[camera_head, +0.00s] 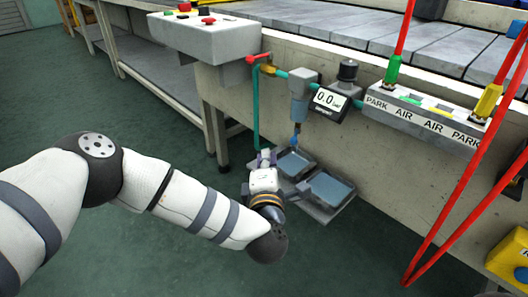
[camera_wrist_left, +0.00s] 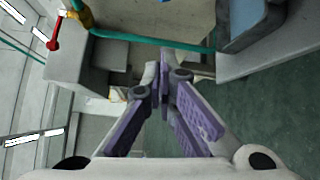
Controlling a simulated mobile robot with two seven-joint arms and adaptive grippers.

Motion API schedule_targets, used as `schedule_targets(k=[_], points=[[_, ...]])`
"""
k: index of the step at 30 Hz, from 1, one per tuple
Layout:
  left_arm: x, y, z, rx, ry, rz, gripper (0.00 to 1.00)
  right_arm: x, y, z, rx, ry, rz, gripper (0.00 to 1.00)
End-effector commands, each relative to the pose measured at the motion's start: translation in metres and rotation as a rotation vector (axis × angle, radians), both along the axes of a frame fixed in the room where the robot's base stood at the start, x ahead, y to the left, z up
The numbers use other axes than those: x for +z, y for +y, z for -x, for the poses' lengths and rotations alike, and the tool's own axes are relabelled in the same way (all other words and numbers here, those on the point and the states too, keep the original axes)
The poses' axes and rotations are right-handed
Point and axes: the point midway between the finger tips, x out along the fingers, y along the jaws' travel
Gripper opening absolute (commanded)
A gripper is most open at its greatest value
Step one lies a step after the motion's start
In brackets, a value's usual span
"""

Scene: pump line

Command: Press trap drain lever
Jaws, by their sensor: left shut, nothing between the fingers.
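The trap is a grey-blue bowl (camera_head: 300,105) under a grey head on the pipe at the bench side, in the head view. A small blue piece (camera_head: 296,134), which may be the drain lever, hangs below it, partly lost near my gripper. My left gripper (camera_head: 265,156) is below and left of the trap, beside the trays. Its fingers (camera_wrist_left: 166,72) are together and empty in the left wrist view. I cannot tell whether it touches the blue piece. My right gripper is out of view.
Two shallow trays (camera_head: 343,203) sit low under the trap. A red valve handle (camera_head: 256,59) and teal hose (camera_head: 256,115) are left of it. A gauge (camera_head: 330,101) and a labelled rail (camera_head: 410,116) are right. Red hoses (camera_head: 455,205) hang farther right. Green floor is open in front.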

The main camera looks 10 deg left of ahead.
Motion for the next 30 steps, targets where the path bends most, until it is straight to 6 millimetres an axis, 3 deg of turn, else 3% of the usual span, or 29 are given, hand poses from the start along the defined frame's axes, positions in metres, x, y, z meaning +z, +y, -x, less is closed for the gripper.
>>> schedule_targets(k=[6, 12, 27, 29, 30], points=[[0.007, -0.04, 0.033, -0.003, -0.003, 0.002, 0.0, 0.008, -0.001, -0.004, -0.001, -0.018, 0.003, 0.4], [0.007, -0.057, 0.049, 0.0, -0.002, 0.001, 0.0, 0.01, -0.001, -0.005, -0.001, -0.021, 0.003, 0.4], [0.007, -0.06, 0.052, 0.002, -0.003, 0.0, 0.0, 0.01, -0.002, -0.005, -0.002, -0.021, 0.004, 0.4], [0.016, -0.06, 0.052, 0.001, -0.009, 0.0, 0.0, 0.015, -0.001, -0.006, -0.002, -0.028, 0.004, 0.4], [0.033, -0.06, 0.051, 0.001, -0.022, 0.001, 0.0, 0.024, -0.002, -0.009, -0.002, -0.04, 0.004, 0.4]])
